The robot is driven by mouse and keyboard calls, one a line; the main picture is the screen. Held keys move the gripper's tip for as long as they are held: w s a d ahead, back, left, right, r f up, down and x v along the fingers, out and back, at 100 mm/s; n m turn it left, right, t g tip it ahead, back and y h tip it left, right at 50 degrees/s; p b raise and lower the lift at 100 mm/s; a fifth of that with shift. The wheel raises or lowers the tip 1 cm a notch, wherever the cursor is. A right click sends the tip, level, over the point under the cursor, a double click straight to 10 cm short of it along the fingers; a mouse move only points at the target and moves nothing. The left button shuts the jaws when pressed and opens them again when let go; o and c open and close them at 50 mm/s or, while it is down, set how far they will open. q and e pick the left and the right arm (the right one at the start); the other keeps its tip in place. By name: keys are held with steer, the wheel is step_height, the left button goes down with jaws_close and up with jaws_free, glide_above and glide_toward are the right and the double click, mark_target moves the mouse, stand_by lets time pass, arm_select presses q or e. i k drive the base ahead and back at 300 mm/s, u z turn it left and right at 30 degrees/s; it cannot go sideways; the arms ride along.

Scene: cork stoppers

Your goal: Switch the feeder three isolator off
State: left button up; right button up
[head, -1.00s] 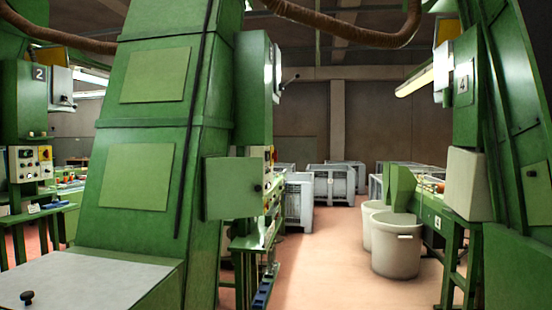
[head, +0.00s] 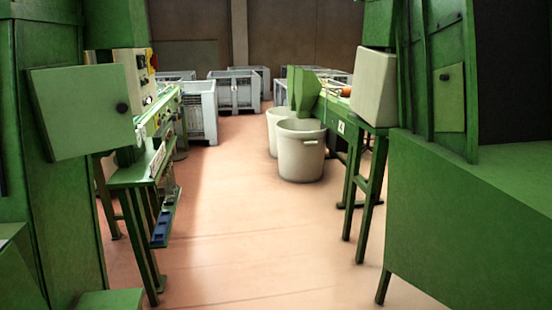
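No feeder number three is readable in the head view. A control panel (head: 145,72) with small knobs and a red and yellow part (head: 153,60) shows edge-on at the left, behind a green machine. I cannot tell whether that part is the isolator, or its position. An open green door (head: 80,112) with a black knob hangs in front of the panel and hides some of it. Neither of my grippers is in view.
A green bench (head: 140,180) with blue bins stands at the left. White tubs (head: 301,152) and a bench marked 4 (head: 341,127) stand right of the aisle. A green machine (head: 470,220) fills the right. Grey crates (head: 235,92) stand behind. The pinkish floor (head: 245,220) between is clear.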

mark_target(154, 60)
steer(key=z, duration=0.45)
steer(key=i, duration=2.65)
steer(key=u, duration=0.9)
steer(key=i, duration=1.4)
steer(key=u, duration=0.75)
